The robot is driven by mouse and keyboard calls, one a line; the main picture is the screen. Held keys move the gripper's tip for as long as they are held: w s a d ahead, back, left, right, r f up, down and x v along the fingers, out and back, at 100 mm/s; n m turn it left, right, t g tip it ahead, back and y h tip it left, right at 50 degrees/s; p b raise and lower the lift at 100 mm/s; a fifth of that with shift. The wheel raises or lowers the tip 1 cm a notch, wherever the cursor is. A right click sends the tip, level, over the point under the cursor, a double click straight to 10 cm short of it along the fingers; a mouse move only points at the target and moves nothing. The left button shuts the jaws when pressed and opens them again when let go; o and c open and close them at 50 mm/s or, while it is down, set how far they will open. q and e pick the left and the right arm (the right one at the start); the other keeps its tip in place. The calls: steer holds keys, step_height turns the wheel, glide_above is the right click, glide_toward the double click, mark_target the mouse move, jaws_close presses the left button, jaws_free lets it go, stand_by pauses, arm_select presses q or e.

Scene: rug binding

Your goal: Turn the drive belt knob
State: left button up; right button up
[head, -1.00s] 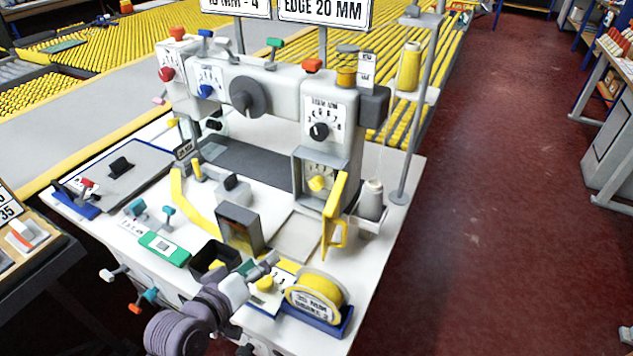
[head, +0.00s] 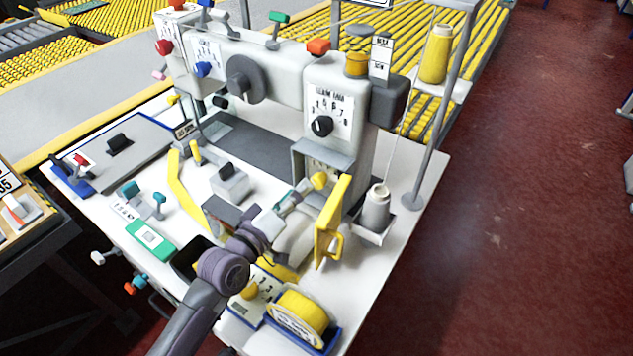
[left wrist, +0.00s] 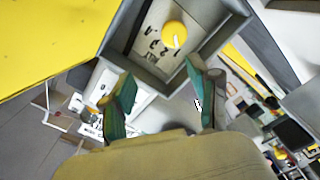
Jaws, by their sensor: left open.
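A round yellow knob (head: 319,180) sits on a dial plate inside a grey-framed recess (head: 322,152) in the front of the white machine head. The yellow door (head: 331,222) of the recess stands open to the right. My left gripper (head: 304,189) reaches up from below and is just in front of the recess, beside the knob. In the left wrist view the knob (left wrist: 174,34) shows ahead, beyond the spread green-grey fingertips (left wrist: 160,84). The fingers are open and empty, apart from the knob. Part of the dial is hidden by the arm in the head view. My right gripper does not show.
A black dial (head: 321,126) is above the recess. A thread cone (head: 376,208) on a stand is right of the door. A yellow tape roll (head: 300,312) lies in a blue holder at the front, near another yellow dial (head: 249,292). A grey block (head: 230,183) stands left.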

mark_target(315, 184)
arm_select(q)
steer(key=f, duration=0.1)
steer(key=w+f, duration=0.1)
steer(key=f, duration=0.1)
steer(key=shift+d+f, duration=0.15)
steer(key=shift+d, duration=0.05)
steer(key=x, duration=0.5)
steer(key=shift+w+d, duration=0.25)
steer(key=shift+d, duration=0.05)
steer(key=shift+w+d, duration=0.25)
steer(key=shift+w, duration=0.15)
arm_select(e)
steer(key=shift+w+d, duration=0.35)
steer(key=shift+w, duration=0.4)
arm_select(q)
steer(key=c, duration=0.5)
jaws_close()
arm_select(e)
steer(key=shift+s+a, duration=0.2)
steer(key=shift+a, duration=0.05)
